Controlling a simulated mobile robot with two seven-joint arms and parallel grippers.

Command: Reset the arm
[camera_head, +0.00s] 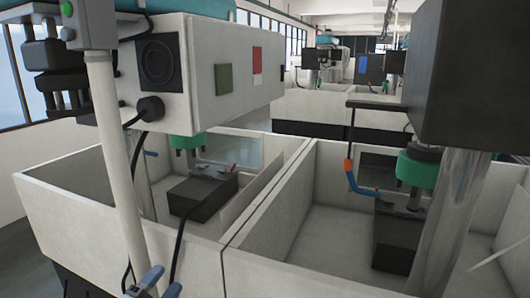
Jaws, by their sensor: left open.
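My left gripper (160,285) shows at the bottom edge, left of centre, as two blue-grey fingers set apart. It is open, and I see nothing between the fingers. It is in front of the near wall of the left tank (190,262), close to a pale upright post (121,190) and a black cable. The rest of my left arm is cut off by the bottom edge. My right gripper is not in view.
The right tank (245,268) stands beside the left one. A black block (203,195) sits in the left tank. A blue tool with an orange collar (364,188) hangs in the right tank. A white control box (215,70) overhangs the left tank. A metal column (455,220) stands at right.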

